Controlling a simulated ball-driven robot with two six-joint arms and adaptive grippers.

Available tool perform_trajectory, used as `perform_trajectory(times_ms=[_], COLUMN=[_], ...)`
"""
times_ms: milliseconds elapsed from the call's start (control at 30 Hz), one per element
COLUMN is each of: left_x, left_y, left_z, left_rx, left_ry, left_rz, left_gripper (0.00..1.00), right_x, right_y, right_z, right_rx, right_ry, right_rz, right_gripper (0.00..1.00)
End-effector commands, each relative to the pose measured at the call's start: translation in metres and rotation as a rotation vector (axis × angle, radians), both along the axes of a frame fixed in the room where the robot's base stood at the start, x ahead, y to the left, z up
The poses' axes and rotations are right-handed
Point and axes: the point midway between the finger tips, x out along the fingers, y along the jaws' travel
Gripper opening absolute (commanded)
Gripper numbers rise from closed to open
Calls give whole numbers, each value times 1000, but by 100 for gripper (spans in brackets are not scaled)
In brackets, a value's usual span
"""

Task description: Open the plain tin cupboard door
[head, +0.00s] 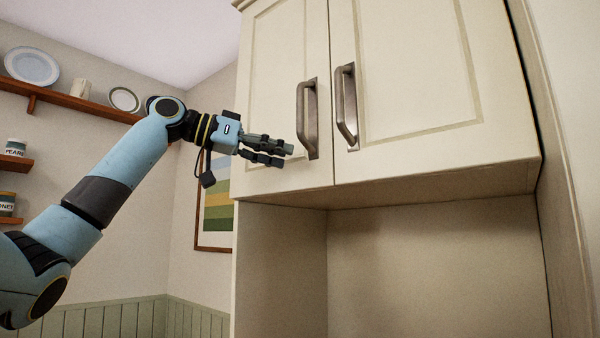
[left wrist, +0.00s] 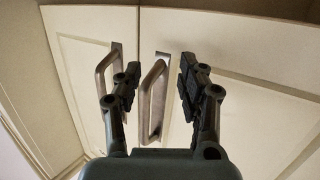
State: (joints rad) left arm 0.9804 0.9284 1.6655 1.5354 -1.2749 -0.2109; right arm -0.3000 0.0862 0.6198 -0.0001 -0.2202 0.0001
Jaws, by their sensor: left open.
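A cream wall cupboard has two panelled doors, a left door (head: 281,45) and a right door (head: 415,65), both shut. Each has an upright grey metal bar handle by the middle seam: the left handle (head: 312,120) and the right handle (head: 349,105). I cannot tell which door the task means. My left gripper (head: 287,155) is open and empty, just left of the left handle's lower end in the head view. In the left wrist view one handle (left wrist: 150,103) shows between the spread fingers, apparently beyond them, and the other handle (left wrist: 104,75) lies left of them. My right gripper is out of view.
An open recess (head: 430,270) lies below the cupboard. A wooden shelf (head: 70,102) with plates and a cup is on the wall behind my left arm. A framed striped picture (head: 216,215) hangs left of the recess. A tall side panel (head: 560,150) stands at the right.

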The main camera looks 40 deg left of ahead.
Motion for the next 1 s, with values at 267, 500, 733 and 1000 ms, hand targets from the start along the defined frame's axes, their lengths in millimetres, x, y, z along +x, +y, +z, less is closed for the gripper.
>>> perform_trajectory(times_ms=[267, 500, 733, 1000], left_x=[-55, -28, 7, 26], left_y=[27, 4, -24, -38], left_z=[111, 117, 117, 113], left_rx=[-83, -88, -87, -85], left_ry=[-168, -170, -170, -171], left_rz=[-54, -59, -58, -55], left_gripper=[40, 40, 40, 40], right_x=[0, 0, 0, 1], right_y=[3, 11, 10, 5], right_z=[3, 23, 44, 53], right_rx=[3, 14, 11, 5], right_ry=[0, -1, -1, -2], right_rz=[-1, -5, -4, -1], right_gripper=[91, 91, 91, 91])
